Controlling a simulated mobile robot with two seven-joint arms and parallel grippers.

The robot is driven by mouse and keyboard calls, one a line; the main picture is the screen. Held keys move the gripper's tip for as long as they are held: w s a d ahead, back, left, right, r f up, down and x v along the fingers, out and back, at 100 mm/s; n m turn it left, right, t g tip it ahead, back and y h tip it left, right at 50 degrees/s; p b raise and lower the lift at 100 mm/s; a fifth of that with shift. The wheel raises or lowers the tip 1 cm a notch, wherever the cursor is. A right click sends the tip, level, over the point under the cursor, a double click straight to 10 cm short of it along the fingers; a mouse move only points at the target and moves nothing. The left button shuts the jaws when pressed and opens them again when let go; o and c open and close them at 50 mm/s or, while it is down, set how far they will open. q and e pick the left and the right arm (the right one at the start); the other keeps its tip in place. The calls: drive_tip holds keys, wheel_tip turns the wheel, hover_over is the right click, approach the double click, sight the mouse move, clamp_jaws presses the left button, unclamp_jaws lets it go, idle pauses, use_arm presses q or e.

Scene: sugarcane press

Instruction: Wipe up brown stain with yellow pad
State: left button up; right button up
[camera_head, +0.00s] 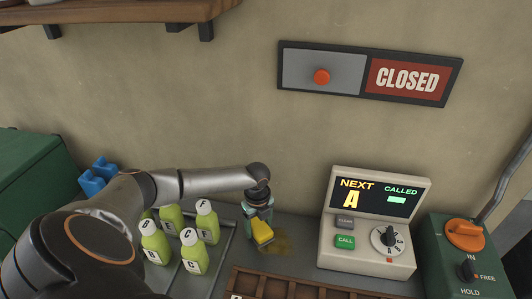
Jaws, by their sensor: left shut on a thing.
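The brown stain (281,245) is a thin yellowish-brown smear on the grey counter, in the middle of the view. The yellow pad (262,232) is at the stain's left edge. My left gripper (259,218) points down and is shut on the pad from above. Whether the pad touches the counter is hard to tell. Part of the stain may be hidden under the pad. My right gripper is not in view.
Green lettered bottles (194,251) stand on a tray left of the pad. A brown compartmented tray (273,287) lies in front. A white call machine (370,232) stands right of the stain, and a green control box (466,262) stands farther right.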

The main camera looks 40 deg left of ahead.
sight(268, 235)
use_arm(q)
drive_tip(key=shift+w+d, duration=0.5)
drive_tip(key=shift+d, duration=0.3)
drive_tip(key=shift+w+d, duration=0.45)
drive_tip(key=shift+d, duration=0.35)
drive_tip(key=shift+w+d, duration=0.55)
drive_tip(key=shift+d, duration=0.35)
drive_tip(key=shift+w+d, duration=0.5)
drive_tip(key=shift+d, duration=0.4)
drive_tip(key=shift+w+d, duration=0.55)
drive_tip(key=shift+d, duration=0.3)
drive_tip(key=shift+w+d, duration=0.5)
drive_tip(key=shift+d, duration=0.3)
drive_tip(key=shift+s+d+f, duration=0.1)
drive_tip(key=shift+s+d, duration=0.2)
drive_tip(key=shift+s, duration=0.3)
drive_tip(key=shift+s+d+f, duration=0.1)
drive_tip(key=shift+s+d, duration=0.2)
drive_tip(key=shift+s, duration=0.3)
drive_tip(key=shift+s+a+r, duration=0.1)
drive_tip(key=shift+s+a, duration=0.55)
drive_tip(key=shift+a, duration=0.5)
drive_tip(key=shift+s+a+r, duration=0.1)
drive_tip(key=shift+s+a, duration=0.6)
drive_tip(key=shift+a, duration=0.45)
drive_tip(key=shift+s+a+r, duration=0.1)
drive_tip(key=shift+s+a, duration=0.55)
drive_tip(key=shift+a, duration=0.5)
